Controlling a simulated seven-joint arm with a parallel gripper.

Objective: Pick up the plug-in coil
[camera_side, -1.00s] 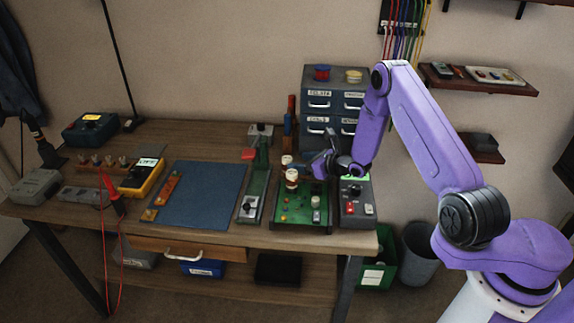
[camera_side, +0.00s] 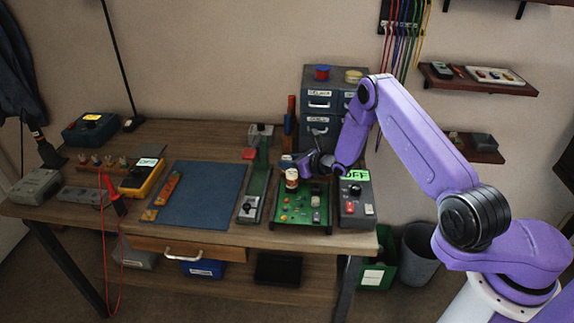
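A green circuit board (camera_side: 294,216) lies on the bench. A coil-like cylinder (camera_side: 292,179), pale with a brown band, stands upright on it; I take it to be the plug-in coil, but its details are small. A second pale-topped piece (camera_side: 286,160) shows just behind it, partly hidden. My gripper (camera_side: 306,165) is low over the back of the board, pointing left, just right of the two pieces. Its dark fingers are too small to show whether they are open or shut, or whether they touch either piece.
A grey box with a green OFF display (camera_side: 355,202) stands right of the board. A green-and-grey tool (camera_side: 250,206) lies to its left, then a blue mat (camera_side: 205,190) with clear room. A drawer cabinet (camera_side: 318,104) rises behind.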

